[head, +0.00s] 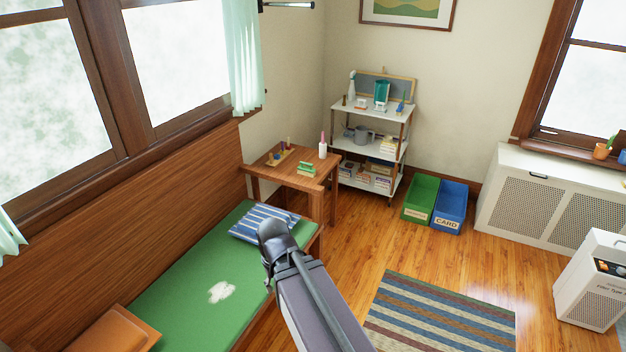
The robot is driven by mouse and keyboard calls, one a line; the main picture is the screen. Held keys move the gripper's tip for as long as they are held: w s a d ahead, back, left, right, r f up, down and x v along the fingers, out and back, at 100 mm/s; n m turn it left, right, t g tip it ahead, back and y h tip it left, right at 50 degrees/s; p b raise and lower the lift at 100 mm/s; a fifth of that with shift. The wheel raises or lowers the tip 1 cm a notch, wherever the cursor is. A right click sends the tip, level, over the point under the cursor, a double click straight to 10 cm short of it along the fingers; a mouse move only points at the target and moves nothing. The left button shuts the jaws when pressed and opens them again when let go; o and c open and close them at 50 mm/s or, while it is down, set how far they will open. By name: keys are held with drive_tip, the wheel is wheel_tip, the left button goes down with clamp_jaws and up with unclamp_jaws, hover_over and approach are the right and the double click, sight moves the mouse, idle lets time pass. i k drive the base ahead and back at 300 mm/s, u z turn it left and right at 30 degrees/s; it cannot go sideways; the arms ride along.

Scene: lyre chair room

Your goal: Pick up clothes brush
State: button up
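A small green-topped object with a pale lower part, which looks like the clothes brush (307,168), sits on the small wooden table (283,176) in the corner. It is small in view, so I cannot be sure of it. My arm reaches up from the bottom of the head view, and its dark end with my gripper (272,236) shows over the green bench, in front of the striped pillow and apart from the table. The fingers cannot be made out.
The table also bears a pink-and-white bottle (322,147) and a peg toy (281,157). A loaded shelf unit (368,147) stands beside it.

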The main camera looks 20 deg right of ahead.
sight(303, 170)
drive_tip(key=k, duration=0.5)
drive_tip(key=z, duration=0.6)
drive_tip(key=i, duration=2.75)
drive_tip(key=u, duration=0.6)
